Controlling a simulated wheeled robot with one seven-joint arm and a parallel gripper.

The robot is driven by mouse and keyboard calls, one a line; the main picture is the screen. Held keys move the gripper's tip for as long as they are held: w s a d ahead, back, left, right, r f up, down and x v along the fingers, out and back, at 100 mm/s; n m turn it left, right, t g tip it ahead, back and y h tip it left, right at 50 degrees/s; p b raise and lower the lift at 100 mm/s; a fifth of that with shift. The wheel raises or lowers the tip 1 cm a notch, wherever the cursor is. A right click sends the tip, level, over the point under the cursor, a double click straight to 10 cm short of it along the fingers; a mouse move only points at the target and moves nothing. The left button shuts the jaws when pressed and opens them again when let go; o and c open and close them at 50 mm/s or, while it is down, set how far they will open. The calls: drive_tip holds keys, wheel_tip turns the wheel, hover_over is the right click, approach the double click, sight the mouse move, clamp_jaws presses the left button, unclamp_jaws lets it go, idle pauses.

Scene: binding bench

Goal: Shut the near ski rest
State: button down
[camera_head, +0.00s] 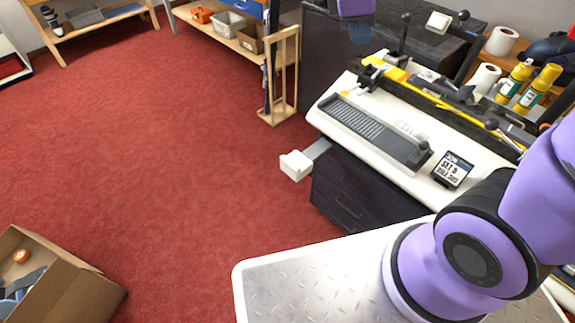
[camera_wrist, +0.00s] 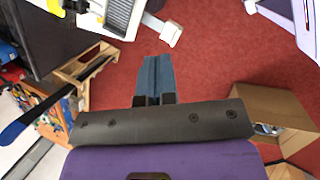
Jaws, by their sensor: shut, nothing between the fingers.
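The near ski rest is a white block (camera_head: 296,165) on a grey metal bar. The bar sticks out from the front left of the white bench machine (camera_head: 322,121), over the red floor. In the wrist view the same block (camera_wrist: 172,36) shows above my fingertips, at the end of its bar. My gripper (camera_wrist: 154,62) is shut and empty, its blue-grey fingers together over the floor, apart from the block.
A wooden stand (camera_head: 280,110) is on the floor left of the bench. A cardboard box (camera_head: 70,280) is at the lower left. A metal-topped surface (camera_head: 300,280) lies at the front. Bottles and paper rolls are at the right. The red floor left of the block is clear.

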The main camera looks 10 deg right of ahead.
drive_tip(key=w+a+f+n+h, duration=0.25)
drive_tip(key=a+f+n, duration=0.2)
drive_tip(key=f, duration=0.25)
drive_tip(key=w+a+f+n+h, duration=0.1)
drive_tip(key=w+a+f+n, duration=0.35)
drive_tip(key=f, duration=0.25)
drive_tip(key=w+a+f+n+h, duration=0.1)
drive_tip(key=w+a+f+n, duration=0.3)
drive_tip(key=f, duration=0.3)
drive_tip(key=s+a+f+n+t+h, duration=0.1)
drive_tip(key=a+f+n, duration=0.2)
drive_tip(key=f+n, duration=0.3)
drive_tip(key=s+a+f+n+t+h, duration=0.1)
drive_tip(key=a+f+n+t, duration=0.15)
drive_tip(key=f, duration=0.65)
drive_tip(key=n+t, duration=0.2)
drive_tip(key=n, duration=0.6)
approach(293, 170)
wheel_tip(293, 170, down, 3)
drive_tip(key=w, duration=0.1)
drive_tip(key=shift+g, duration=0.25)
drive_tip(key=d, duration=0.1)
drive_tip(key=w+d, duration=0.2)
drive_tip(key=d, duration=0.1)
drive_tip(key=shift+f, duration=0.25)
drive_tip(key=shift+w+d, duration=0.3)
drive_tip(key=shift+d, duration=0.2)
